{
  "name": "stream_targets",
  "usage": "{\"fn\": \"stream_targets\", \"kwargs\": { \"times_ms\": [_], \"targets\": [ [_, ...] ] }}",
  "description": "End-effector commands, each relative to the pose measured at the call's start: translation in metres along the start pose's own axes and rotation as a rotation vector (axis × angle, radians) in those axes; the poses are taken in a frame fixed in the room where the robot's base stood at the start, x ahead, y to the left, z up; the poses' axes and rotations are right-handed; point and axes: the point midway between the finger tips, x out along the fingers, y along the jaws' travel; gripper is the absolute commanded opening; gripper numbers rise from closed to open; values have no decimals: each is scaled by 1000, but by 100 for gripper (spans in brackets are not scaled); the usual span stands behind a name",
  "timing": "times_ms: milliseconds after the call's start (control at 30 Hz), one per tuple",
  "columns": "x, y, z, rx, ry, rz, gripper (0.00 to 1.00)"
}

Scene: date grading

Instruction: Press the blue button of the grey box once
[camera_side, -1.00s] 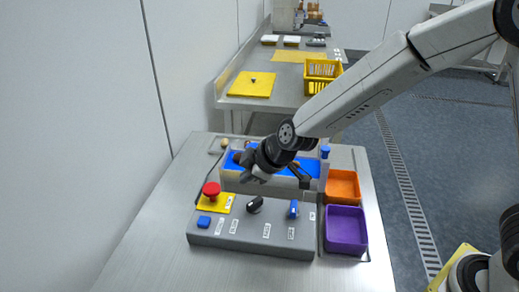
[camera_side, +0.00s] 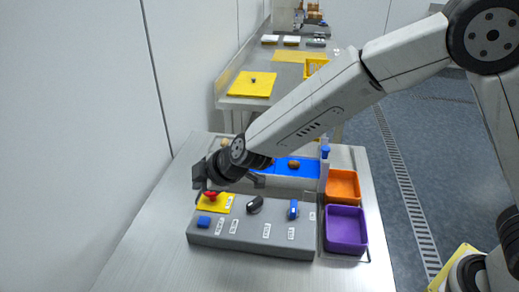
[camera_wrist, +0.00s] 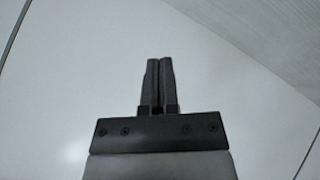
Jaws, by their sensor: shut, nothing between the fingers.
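The grey box (camera_side: 265,240) stands on the near part of the metal table. Its blue button (camera_side: 204,221) is at the front left corner, in front of a red mushroom button (camera_side: 211,197) on a yellow plate. The box also carries a black knob (camera_side: 254,205) and a blue switch (camera_side: 294,209). My gripper (camera_side: 198,180) is above and behind the red button, at the left of the box, and partly covers it. In the wrist view my gripper (camera_wrist: 157,62) has its two fingers together with nothing between them. No part of the box shows in the wrist view.
An orange tray (camera_side: 342,186) and a purple tray (camera_side: 346,230) stand right of the box. A blue belt (camera_side: 282,167) with a brown date (camera_side: 294,165) lies behind it. A pale wall (camera_side: 80,150) rises at the left. Bare table (camera_side: 150,245) lies left of the box.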

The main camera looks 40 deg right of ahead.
Motion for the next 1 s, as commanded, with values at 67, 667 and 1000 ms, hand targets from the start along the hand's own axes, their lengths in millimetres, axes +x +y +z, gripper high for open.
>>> {"fn": "stream_targets", "kwargs": {
  "times_ms": [67,667,1000],
  "targets": [
    [0,0,0,0,0,0,0],
    [8,-6,7,-2,-4,0,0],
    [18,-13,14,0,-3,-1,0]
  ]
}}
